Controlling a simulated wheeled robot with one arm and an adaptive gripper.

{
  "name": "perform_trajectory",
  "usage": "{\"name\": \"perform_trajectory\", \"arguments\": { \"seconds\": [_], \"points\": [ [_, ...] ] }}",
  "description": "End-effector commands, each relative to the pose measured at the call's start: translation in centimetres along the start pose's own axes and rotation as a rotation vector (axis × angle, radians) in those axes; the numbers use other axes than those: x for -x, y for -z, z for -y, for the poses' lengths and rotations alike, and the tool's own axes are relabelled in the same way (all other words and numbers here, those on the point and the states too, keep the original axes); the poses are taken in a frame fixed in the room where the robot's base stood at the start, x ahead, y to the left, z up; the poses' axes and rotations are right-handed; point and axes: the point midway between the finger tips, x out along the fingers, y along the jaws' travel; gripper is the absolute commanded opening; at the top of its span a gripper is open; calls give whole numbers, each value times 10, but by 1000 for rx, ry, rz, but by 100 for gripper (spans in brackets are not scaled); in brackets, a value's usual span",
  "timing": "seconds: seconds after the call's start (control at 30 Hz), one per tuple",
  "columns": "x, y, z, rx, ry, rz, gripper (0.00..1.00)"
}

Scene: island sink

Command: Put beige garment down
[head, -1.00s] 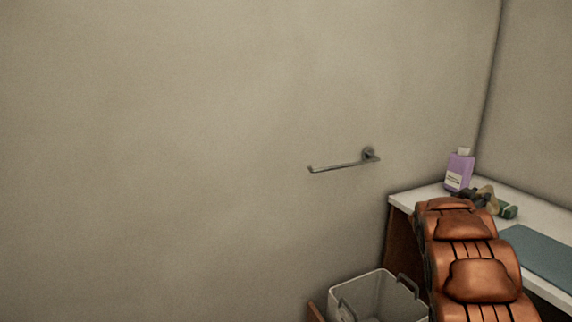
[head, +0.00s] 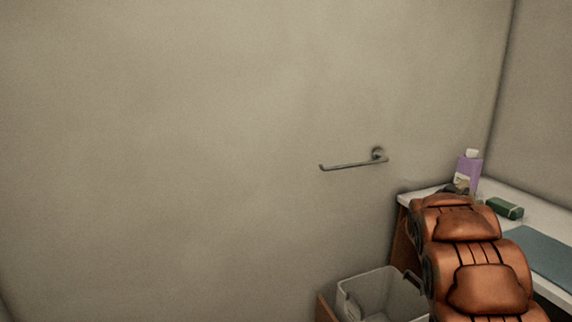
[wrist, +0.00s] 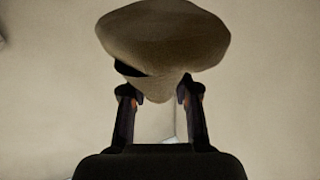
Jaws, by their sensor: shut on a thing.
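The beige garment (wrist: 163,40) is bunched into a rounded bundle at the top of the wrist view. My gripper (wrist: 158,98) is shut on its lower, narrower end, with one finger on either side. In the head view my arm hides most of the gripper. A small beige patch of the garment (head: 463,183) shows past the arm, in front of the purple bottle. I cannot tell from this view how high it is above the counter.
A white counter (head: 535,213) at right holds the purple bottle (head: 469,169), a green box (head: 505,208) and a blue-grey mat (head: 541,251). A grey basket (head: 371,291) stands low, left of the counter. A metal bar (head: 352,164) is on the otherwise bare wall.

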Motion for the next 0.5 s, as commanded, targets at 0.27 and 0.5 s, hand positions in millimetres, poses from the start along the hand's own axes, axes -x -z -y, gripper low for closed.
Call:
{"name": "perform_trajectory", "arguments": {
  "seconds": [0.27, 0.5],
  "points": [
    [72, 15, 103, 3, 264, 14, 0],
    [153, 13, 185, 3, 522, 29, 0]
  ]
}}
